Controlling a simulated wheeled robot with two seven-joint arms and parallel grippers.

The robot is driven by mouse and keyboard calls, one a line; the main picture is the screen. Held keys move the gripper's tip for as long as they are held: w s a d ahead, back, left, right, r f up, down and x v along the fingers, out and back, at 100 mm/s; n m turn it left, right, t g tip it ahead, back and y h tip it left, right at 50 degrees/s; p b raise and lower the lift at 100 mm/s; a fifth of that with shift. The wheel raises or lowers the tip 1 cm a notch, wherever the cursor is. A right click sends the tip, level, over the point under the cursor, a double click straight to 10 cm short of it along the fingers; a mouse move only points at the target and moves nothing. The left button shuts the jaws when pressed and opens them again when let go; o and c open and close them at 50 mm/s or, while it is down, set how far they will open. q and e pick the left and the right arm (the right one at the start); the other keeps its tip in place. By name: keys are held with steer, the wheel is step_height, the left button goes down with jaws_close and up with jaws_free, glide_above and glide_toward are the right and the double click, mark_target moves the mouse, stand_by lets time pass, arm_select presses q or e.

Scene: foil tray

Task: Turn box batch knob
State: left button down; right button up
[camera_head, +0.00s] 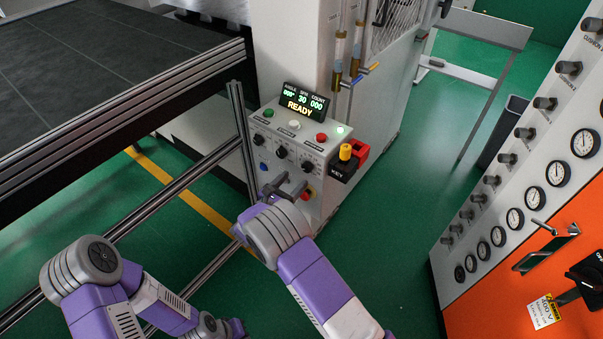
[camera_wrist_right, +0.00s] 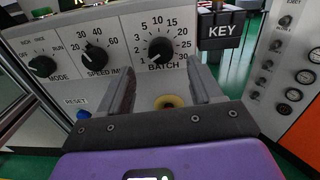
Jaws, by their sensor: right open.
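The batch knob (camera_wrist_right: 160,50) is a round black knob on the grey control box, with a dial marked from 1 to 30 around it. Its white mark seems to point to the lower left, near the low numbers. In the head view the knob (camera_head: 305,166) is the rightmost of three black knobs. My right gripper (camera_head: 288,183) is open just in front of the box. In the right wrist view its fingers (camera_wrist_right: 163,78) stand apart, below and to either side of the knob, with nothing between them. My left arm shows at the lower left; its gripper is out of view.
A speed knob (camera_wrist_right: 95,57) and a mode knob (camera_wrist_right: 42,66) sit left of the batch knob. A yellow ring (camera_wrist_right: 168,101) lies below it. The key block (camera_wrist_right: 222,32) juts out at the right. The READY display (camera_head: 302,103) tops the box.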

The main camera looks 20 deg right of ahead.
mark_target(305, 169)
steer(key=x, duration=0.5)
steer(key=shift+d, duration=0.15)
steer(key=c, duration=1.1)
steer(key=shift+o, duration=0.2)
steer(key=shift+f+m+b, duration=0.2)
steer(key=shift+m+b, duration=0.9)
steer(key=shift+b, duration=0.25)
steer(key=m+b, duration=0.7)
steer(key=shift+f, duration=0.1)
steer(key=shift+m+b, duration=1.5)
steer(key=shift+b, duration=0.2)
